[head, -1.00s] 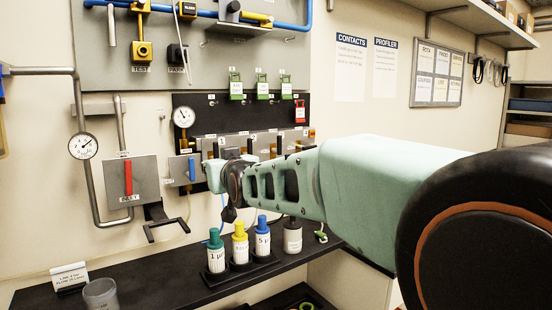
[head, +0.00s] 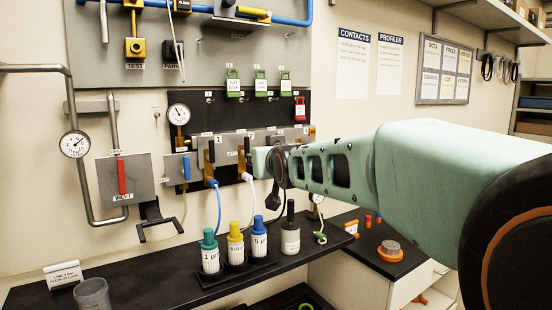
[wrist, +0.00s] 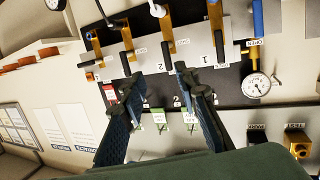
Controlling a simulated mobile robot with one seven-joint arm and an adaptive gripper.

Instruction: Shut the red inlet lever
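The red inlet lever (head: 122,176) stands upright on a grey plate (head: 108,182) marked INLET, at the left of the wall in the head view. A grey pipe with a round gauge (head: 74,144) runs beside it. My gripper (wrist: 160,73) is open and empty in the wrist view, with a clear gap between its two dark fingers. In the head view my arm's end is well to the right of the red lever, in front of the panel of valves. The fingers are hard to make out there. I cannot pick out the red lever in the wrist view.
A blue lever (head: 187,167) sits just right of the inlet plate. A black bracket (head: 154,221) juts out below it. On the black shelf (head: 150,272) stand several capped bottles, a grey cup (head: 92,294) and a sign (head: 63,275). Hoses hang from the valve panel.

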